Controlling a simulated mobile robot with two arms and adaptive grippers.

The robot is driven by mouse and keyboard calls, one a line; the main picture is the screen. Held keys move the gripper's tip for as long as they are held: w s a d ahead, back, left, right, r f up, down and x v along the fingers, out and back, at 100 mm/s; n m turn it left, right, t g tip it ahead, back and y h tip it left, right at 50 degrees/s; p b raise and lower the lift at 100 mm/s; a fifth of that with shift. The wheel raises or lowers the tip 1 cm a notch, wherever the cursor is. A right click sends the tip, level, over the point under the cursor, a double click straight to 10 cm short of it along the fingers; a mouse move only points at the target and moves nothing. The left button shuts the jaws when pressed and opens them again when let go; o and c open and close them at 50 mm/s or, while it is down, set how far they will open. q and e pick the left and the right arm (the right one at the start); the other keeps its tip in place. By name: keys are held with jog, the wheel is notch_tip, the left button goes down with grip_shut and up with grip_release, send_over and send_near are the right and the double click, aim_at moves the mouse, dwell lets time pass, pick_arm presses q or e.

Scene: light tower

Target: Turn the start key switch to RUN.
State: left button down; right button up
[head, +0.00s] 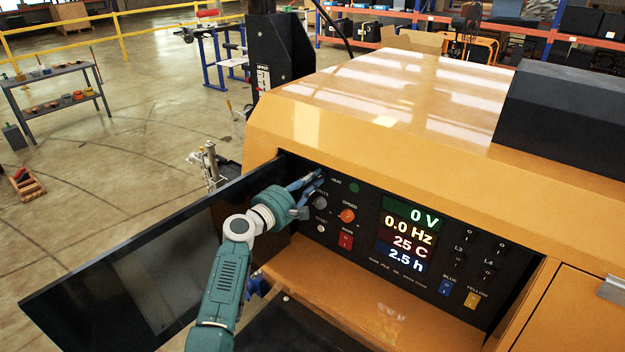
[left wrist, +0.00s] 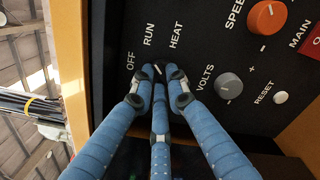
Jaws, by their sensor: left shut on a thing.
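The start key switch (left wrist: 158,69) is a small dark knob with a white mark, below the OFF, RUN and HEAT labels in the left wrist view. Its mark slants up and left; I cannot tell exactly which label it points to. The blue fingers of my left gripper (left wrist: 159,77) are closed around the knob and hide its sides. In the head view my left gripper (head: 311,184) is at the upper left corner of the control panel (head: 365,254), covering the switch. The display (head: 408,236) reads 0 V, 0.0 Hz, 25 C and 2.5 h. My right gripper is not in view.
The grey volts knob (left wrist: 228,85), orange speed knob (left wrist: 267,17) and white reset button (left wrist: 281,98) are close by on the panel. An open dark door (head: 110,268) stands to the left of the panel. An orange ledge (head: 345,300) runs below it.

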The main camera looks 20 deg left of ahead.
pick_arm(q)
jog(key=c, duration=1.7)
grip_release()
jog(key=v, duration=1.2)
